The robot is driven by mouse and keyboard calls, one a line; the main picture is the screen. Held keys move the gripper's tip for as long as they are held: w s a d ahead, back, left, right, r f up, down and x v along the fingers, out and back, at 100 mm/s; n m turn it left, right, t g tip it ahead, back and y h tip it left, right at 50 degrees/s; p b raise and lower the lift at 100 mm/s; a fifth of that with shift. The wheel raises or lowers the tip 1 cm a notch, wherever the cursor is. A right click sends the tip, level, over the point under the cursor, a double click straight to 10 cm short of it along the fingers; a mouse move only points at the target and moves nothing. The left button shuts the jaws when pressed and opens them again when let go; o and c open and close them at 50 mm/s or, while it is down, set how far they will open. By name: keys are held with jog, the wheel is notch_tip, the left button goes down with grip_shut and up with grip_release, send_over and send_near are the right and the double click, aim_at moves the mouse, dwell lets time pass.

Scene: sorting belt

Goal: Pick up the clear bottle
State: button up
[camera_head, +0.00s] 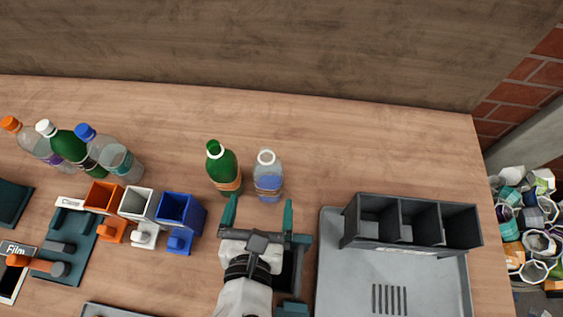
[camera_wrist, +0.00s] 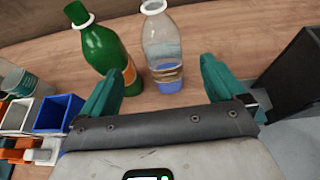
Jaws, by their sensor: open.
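The clear bottle (camera_head: 268,178) stands on the wooden table, with a white ring at its neck and a blue band low on its body. A green bottle (camera_head: 223,168) stands close on the left of the clear one, ahead of the left finger.
Orange, white and blue bins (camera_head: 180,212) stand to the left. Several capped bottles (camera_head: 122,163) are at the far left. A dark divided box (camera_head: 362,222) and grey tray (camera_head: 335,270) are on the right. Table behind the bottles is clear.

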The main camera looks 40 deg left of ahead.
aim_at(268, 170)
jog(key=x, duration=1)
jog(key=shift+w+a+p, duration=0.1)
jog(key=shift+w+p, duration=0.25)
jog(key=c, duration=1.3)
jog(key=shift+c, duration=0.7)
jog(key=shift+r, duration=0.15)
